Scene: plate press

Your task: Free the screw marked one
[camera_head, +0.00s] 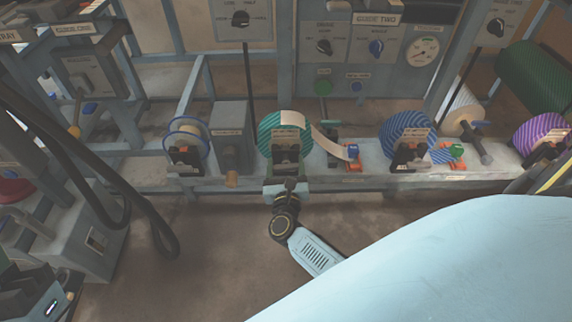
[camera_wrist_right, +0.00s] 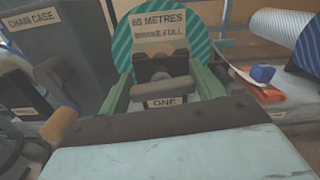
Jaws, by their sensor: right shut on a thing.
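My right gripper (camera_head: 290,184) is at the front of this holder, shut on the screw.
A grey chain case (camera_wrist_right: 62,55) with a brown handle (camera_wrist_right: 60,124) stands close on the left. A blue-capped part (camera_head: 352,151) is on the right, before a blue striped roll (camera_head: 405,128). Black cables (camera_head: 120,200) hang at left. The floor before the bench is clear.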

